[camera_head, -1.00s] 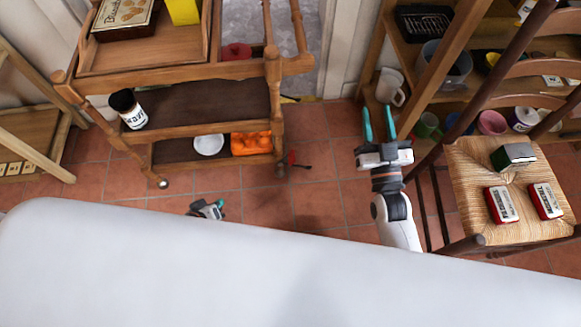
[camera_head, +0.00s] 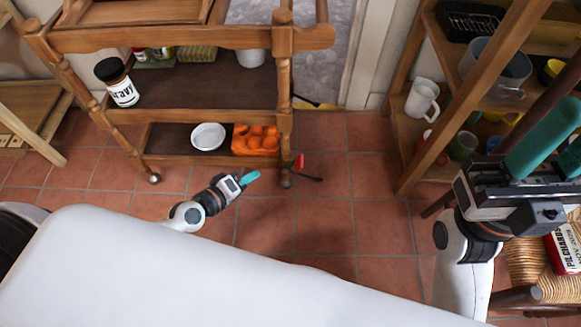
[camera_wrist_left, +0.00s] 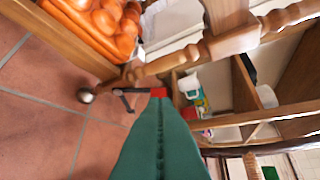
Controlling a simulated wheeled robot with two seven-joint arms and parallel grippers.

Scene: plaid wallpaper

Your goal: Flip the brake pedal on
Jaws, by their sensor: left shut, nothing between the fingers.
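My left gripper (camera_head: 250,177) is shut and empty, low over the floor, left of the pedal in the head view. My right gripper (camera_head: 560,148) is open and empty at the right edge, partly cut off.
The cart's lower shelf holds an orange egg tray (camera_head: 255,139) and a white bowl (camera_head: 208,136). A shelf with mugs (camera_head: 422,99) and a straw chair (camera_head: 525,272) are at the right. Tiled floor between is clear.

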